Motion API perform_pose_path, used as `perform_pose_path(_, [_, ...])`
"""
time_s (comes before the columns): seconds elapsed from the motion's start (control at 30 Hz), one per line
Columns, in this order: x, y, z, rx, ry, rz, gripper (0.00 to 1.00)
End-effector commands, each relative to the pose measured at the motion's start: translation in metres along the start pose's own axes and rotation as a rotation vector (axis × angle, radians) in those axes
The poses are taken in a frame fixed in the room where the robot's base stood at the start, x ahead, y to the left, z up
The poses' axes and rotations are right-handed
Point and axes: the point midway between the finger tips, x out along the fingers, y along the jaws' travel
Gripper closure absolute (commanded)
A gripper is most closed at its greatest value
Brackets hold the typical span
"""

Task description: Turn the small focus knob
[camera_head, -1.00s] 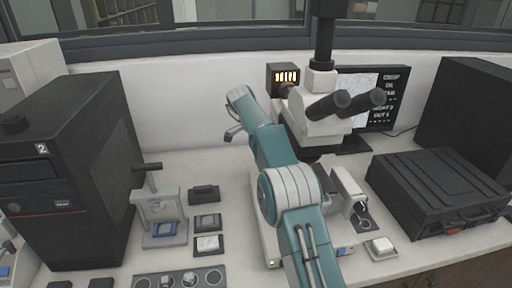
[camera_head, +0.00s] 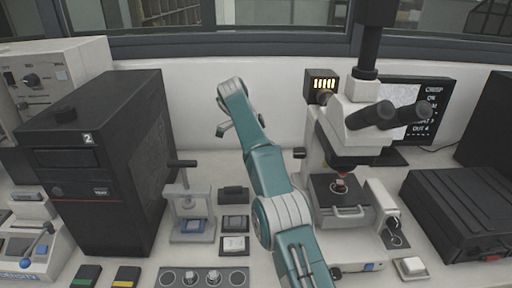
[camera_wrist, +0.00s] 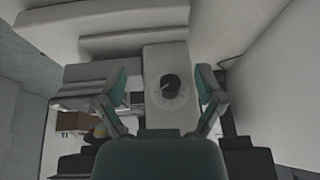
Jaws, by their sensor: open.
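The microscope (camera_head: 352,133) stands right of my arm, with black eyepieces and a dark stage (camera_head: 336,187). A small black knob (camera_head: 299,152) sticks out on its left side. A black knob on a pale dial (camera_head: 392,222) is on the block at its lower right. My gripper (camera_head: 225,128) is raised left of the microscope, apart from it. In the wrist view, its fingers (camera_wrist: 162,82) are spread and empty. A black knob with a pale dial (camera_wrist: 170,86) shows between them, farther off; I cannot tell which knob this is.
A small press (camera_head: 191,215) and the large black machine (camera_head: 112,175) stand to the left. A black case (camera_head: 462,212) lies to the right. Small trays (camera_head: 234,222) lie on the bench. The wall (camera_head: 200,100) is behind my gripper.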

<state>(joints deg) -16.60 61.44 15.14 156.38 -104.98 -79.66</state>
Motion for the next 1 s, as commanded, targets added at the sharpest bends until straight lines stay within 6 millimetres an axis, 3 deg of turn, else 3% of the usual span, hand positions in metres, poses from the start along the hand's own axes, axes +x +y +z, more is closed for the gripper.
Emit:
perform_pose_path(0.27, [-0.0042,0.0026,0.0103,0.000,-0.001,-0.002,0.13])
perform_pose_path(1.0, [-0.0045,0.0028,0.0108,-0.001,-0.001,-0.001,0.13])
